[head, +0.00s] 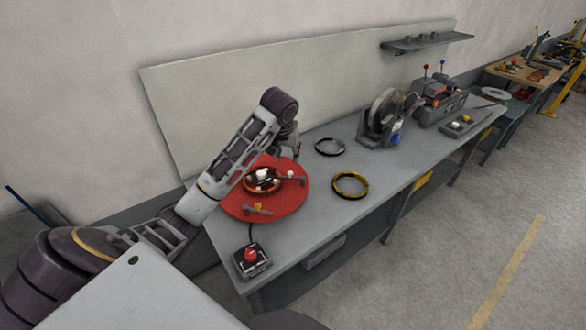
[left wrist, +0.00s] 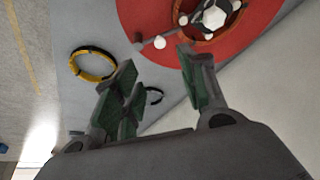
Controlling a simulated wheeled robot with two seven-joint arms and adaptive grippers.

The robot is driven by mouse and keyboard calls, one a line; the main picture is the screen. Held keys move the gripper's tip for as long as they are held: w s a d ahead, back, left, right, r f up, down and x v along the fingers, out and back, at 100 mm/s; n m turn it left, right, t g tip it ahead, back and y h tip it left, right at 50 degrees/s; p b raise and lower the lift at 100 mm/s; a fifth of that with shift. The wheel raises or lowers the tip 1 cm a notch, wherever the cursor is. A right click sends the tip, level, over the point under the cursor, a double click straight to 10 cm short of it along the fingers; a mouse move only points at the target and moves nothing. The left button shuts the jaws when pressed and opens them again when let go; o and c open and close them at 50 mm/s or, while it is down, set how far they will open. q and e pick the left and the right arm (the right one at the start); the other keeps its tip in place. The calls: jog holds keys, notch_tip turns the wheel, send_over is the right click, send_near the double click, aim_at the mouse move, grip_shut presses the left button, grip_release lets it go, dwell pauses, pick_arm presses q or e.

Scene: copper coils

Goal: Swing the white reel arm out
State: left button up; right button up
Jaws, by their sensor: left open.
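A round red turntable (head: 236,205) lies flat on the grey bench, with a copper-coloured ring and a white-topped hub (head: 262,174) at its middle. The white reel arm (head: 291,174) is a short dark bar with a white knob, on the right side of the turntable. A second arm with a yellow knob (head: 258,208) is at the front. My left gripper (head: 290,150) is above the back right of the turntable, apart from the white arm. In the left wrist view its green-padded fingers (left wrist: 160,80) are spread and empty, with the white knob (left wrist: 160,43) beyond them. My right gripper is not seen.
A black-and-yellow ring (head: 351,185) and a dark ring (head: 330,147) lie on the bench right of the turntable. A red button box (head: 251,260) stands at the front corner. Grey machines (head: 387,115) stand farther along. A panel (head: 190,110) rises behind.

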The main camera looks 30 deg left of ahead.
pick_arm(q)
jog(key=p, duration=0.2)
send_near(290, 172)
jog(key=shift+x, duration=4.05)
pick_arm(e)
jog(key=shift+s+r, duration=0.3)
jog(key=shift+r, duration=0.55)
pick_arm(q)
jog(key=shift+d, duration=0.1)
grip_shut()
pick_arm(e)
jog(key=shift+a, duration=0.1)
